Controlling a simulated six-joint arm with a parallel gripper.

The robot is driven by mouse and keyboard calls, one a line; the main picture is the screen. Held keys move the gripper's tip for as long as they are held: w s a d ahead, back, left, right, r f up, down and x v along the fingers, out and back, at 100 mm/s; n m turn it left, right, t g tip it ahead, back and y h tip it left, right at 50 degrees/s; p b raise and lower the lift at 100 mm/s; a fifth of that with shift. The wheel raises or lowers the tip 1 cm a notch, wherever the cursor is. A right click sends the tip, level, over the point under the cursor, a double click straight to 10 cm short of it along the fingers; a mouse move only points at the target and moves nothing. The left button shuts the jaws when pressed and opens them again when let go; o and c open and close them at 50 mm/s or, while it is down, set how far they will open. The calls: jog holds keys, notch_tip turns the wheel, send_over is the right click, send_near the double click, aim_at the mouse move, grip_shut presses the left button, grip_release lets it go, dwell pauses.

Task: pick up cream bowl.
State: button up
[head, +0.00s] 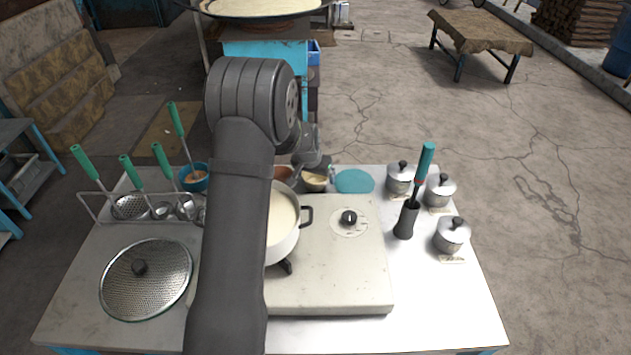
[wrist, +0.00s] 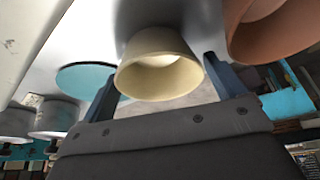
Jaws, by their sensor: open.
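The cream bowl (head: 315,183) stands at the back of the white table, just behind the stove block. In the wrist view the cream bowl (wrist: 150,48) shows large, with its open rim toward the camera. My gripper (wrist: 162,72) is open, with one dark finger on each side of the bowl.
A brown bowl (wrist: 275,25) is close beside the right finger. A teal disc (head: 354,181) lies right of the cream bowl. A pot (head: 284,230) of pale liquid stands on the stove block (head: 340,285). Lidded metal pots (head: 400,180) stand at the right.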

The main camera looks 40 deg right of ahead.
jog(key=shift+f, duration=0.2)
jog(key=c, duration=0.8)
jog(key=shift+r, duration=0.1)
